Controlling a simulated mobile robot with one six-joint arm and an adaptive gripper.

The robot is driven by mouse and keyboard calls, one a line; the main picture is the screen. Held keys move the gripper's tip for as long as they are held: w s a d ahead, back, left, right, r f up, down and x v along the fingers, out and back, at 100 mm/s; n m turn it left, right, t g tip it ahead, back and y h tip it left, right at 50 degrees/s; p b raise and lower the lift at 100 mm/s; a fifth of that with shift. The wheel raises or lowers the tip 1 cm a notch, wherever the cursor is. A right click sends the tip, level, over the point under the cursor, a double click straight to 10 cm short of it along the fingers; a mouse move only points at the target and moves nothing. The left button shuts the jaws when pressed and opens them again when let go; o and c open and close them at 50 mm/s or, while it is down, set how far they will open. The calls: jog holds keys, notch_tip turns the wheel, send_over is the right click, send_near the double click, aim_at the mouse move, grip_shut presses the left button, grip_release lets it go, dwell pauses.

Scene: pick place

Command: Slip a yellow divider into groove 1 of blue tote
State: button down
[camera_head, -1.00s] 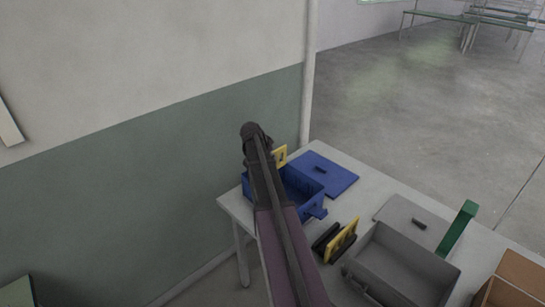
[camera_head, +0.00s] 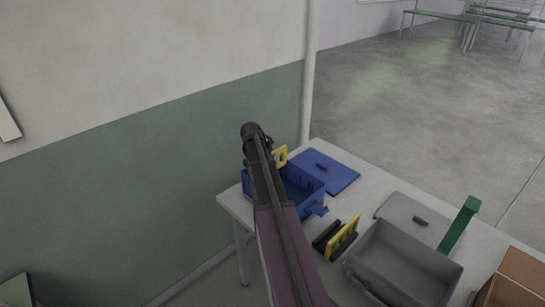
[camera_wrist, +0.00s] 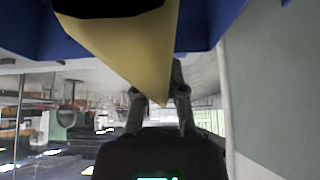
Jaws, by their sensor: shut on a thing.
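The blue tote (camera_head: 313,188) stands open at the table's far left corner, partly hidden behind my arm. A yellow divider (camera_head: 281,157) with a slot in it stands upright at the tote's far side, its upper part above the rim. I cannot tell whether its lower edge is in a groove. In the wrist view the same divider (camera_wrist: 135,50) runs between my fingers, with blue tote walls (camera_wrist: 215,20) on either side. My gripper (camera_wrist: 160,97) is shut on it. The head view hides the fingertips behind my arm. Groove 1 cannot be made out.
A blue lid (camera_head: 332,173) lies behind the tote. Another yellow divider (camera_head: 343,238) stands in a black rack (camera_head: 325,236). A grey tote (camera_head: 405,265), a grey lid (camera_head: 412,215), a green bar (camera_head: 459,227) and a brown box (camera_head: 515,280) fill the right side.

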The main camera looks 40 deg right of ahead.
jog(key=shift+f+b, duration=2.75)
jog(key=shift+f, duration=0.05)
dwell(1.1)
dwell(0.4)
jog(key=c, duration=0.6)
grip_release()
jog(key=c, duration=0.3)
jog(key=shift+r, duration=0.1)
jog(key=shift+r+p, duration=3.95)
jog(key=shift+p, duration=0.1)
